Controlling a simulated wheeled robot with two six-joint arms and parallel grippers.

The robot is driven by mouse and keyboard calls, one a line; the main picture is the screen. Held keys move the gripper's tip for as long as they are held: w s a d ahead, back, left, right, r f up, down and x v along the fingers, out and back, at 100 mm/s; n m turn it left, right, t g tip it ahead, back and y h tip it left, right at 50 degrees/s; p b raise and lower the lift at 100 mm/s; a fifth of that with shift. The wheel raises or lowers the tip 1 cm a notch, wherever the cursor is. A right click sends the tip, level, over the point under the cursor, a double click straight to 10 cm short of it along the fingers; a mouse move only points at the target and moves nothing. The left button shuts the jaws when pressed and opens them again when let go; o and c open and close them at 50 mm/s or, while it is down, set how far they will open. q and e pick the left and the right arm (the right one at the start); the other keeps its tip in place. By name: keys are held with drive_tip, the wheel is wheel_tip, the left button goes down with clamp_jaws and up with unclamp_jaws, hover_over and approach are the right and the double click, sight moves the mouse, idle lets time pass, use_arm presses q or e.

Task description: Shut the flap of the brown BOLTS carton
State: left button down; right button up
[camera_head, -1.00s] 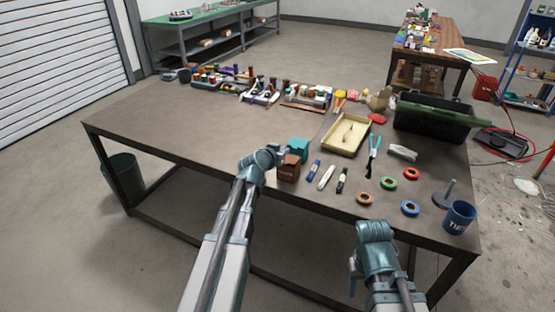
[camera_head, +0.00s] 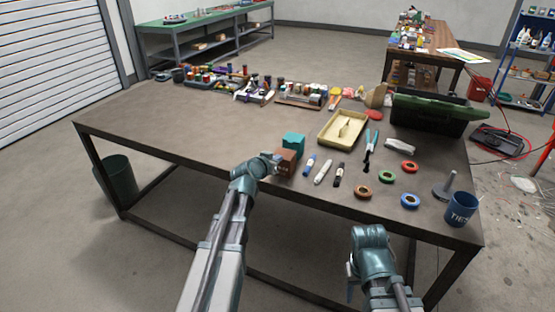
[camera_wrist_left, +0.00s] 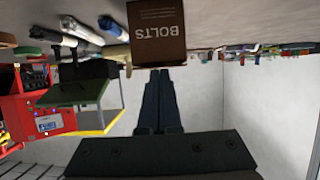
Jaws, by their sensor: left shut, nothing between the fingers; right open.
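The brown BOLTS carton (camera_head: 286,163) stands near the front edge of the table, just in front of a teal box (camera_head: 293,140). Its face with the word BOLTS shows at the top of the left wrist view (camera_wrist_left: 157,25). I cannot make out how its flap stands. My left gripper (camera_head: 271,160) is shut and empty at the carton's left side; its fingers (camera_wrist_left: 158,78) point at the carton in the wrist view. I cannot tell whether they touch it. My right gripper (camera_head: 351,280) is open and empty, in front of the table edge.
Right of the carton lie markers (camera_head: 323,172), a cream tray (camera_head: 329,134), tape rolls (camera_head: 387,177) and a blue cup (camera_head: 462,209). A dark green toolbox (camera_head: 432,112) stands at the back right. The table's left part (camera_head: 160,125) is clear.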

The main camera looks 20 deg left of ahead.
use_arm(q)
drive_tip(key=shift+s+d+f, duration=0.1)
drive_tip(key=shift+s+f, duration=0.1)
drive_tip(key=shift+f, duration=0.2)
use_arm(e)
drive_tip(key=shift+f, duration=0.3)
use_arm(q)
drive_tip(key=shift+r, duration=0.1)
use_arm(e)
drive_tip(key=shift+r, duration=0.1)
